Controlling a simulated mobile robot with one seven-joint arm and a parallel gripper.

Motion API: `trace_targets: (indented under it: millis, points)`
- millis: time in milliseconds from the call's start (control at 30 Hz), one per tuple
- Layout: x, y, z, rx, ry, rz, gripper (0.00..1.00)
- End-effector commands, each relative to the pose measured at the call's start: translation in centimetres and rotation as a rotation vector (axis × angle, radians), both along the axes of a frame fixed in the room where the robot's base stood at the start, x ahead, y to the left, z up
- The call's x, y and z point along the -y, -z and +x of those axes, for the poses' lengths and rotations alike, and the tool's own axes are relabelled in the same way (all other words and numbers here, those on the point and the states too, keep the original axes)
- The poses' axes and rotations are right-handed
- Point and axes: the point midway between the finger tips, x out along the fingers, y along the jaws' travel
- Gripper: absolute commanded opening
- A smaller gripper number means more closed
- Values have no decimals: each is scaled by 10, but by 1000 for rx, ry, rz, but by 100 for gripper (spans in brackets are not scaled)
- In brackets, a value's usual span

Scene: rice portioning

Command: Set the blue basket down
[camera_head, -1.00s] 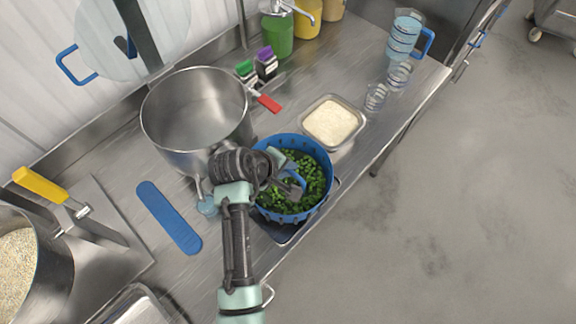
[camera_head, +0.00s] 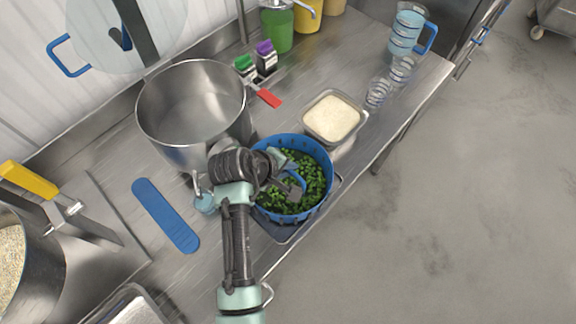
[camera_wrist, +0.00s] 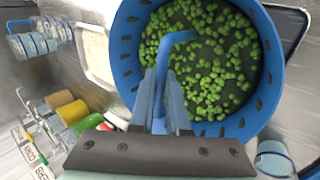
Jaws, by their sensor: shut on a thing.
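The blue basket (camera_head: 327,166) is a round, slotted bowl full of green pieces, near the front edge of the steel counter. It also shows large in the wrist view (camera_wrist: 126,52). My gripper (camera_head: 292,187) is over the basket's near left side. In the wrist view my gripper (camera_wrist: 164,88) is shut on the basket's blue handle (camera_wrist: 172,42), with a finger on each side. The basket looks about upright, over a shallow metal tray (camera_head: 283,236). Its underside is hidden, so I cannot tell if it touches the tray.
A large steel pot (camera_head: 150,132) stands left of the basket. A square pan of pale rice (camera_head: 333,118) is just behind it. A blue flat tool (camera_head: 165,215) lies to the left. Clear cups (camera_head: 378,93) stand back right. The counter edge drops to open floor at right.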

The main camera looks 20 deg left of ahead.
Motion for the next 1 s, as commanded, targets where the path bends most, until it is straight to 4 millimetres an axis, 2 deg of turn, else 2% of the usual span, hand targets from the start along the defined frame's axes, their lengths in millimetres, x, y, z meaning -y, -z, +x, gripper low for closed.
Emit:
trace_targets:
  millis: [400, 433, 600, 633, 1000]
  points:
    - [-1, 6, 2, 7, 0, 1, 0]
    - [-1, 6, 2, 7, 0, 1, 16]
    - [0, 6, 1, 5, 0, 1, 46]
    - [0, 6, 1, 4, 0, 1, 49]
    - [0, 6, -3, -4, -1, -2, 49]
